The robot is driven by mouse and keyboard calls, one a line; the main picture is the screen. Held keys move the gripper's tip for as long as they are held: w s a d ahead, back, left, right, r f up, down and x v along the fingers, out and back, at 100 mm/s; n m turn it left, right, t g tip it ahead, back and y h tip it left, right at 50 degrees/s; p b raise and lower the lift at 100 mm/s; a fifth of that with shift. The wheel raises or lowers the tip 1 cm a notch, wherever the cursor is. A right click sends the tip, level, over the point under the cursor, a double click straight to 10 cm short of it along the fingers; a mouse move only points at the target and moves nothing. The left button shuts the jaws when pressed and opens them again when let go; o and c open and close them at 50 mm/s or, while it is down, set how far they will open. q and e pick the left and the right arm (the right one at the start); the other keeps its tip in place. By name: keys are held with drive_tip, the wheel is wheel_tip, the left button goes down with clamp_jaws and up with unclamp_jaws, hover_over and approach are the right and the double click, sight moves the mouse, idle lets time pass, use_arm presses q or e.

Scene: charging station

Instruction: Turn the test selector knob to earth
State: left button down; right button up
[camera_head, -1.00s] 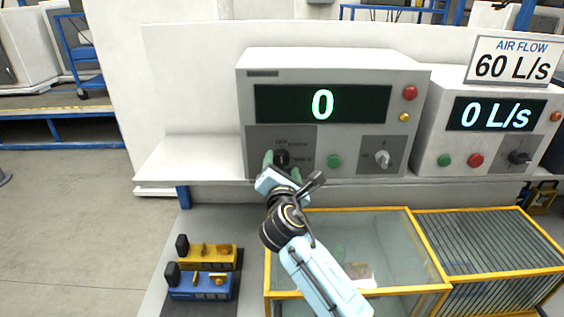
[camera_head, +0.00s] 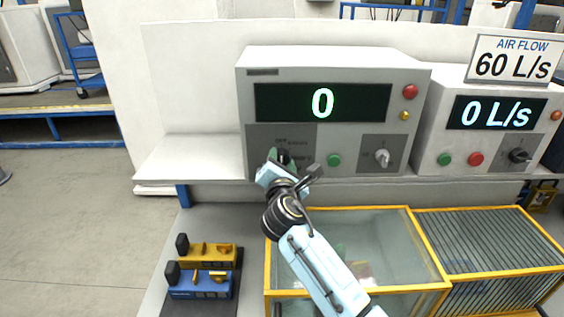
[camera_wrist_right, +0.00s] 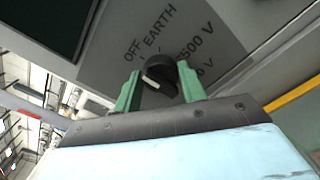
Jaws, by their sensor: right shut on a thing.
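The test selector knob (camera_wrist_right: 160,72) is black with a pale mark on its lower left side in the wrist view. The labels OFF, EARTH, 500 V and a partly hidden one ending in V surround it on a dark grey plate. I cannot tell which label the mark points at. The knob is mostly hidden in the head view, at the lower left of the tester (camera_head: 222,110) with a green 0 display. My right gripper (camera_wrist_right: 160,82) has its green fingers on either side of the knob, shut on it. My left gripper is not in view.
A second selector knob (camera_head: 383,157), a green button (camera_head: 334,160) and a red button (camera_head: 410,92) share the panel. The air flow unit (camera_head: 480,130) stands at right. Below are a glass tank with a yellow frame (camera_head: 340,209) and two small devices (camera_head: 200,284).

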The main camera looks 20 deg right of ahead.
drive_tip(key=m+b, duration=0.1)
drive_tip(key=m, duration=0.3)
drive_tip(key=shift+f, duration=0.15)
drive_tip(key=m+b, duration=0.2)
drive_tip(key=m, duration=0.3)
drive_tip(key=shift+m, duration=0.3)
idle(0.3)
drive_tip(key=o, duration=1)
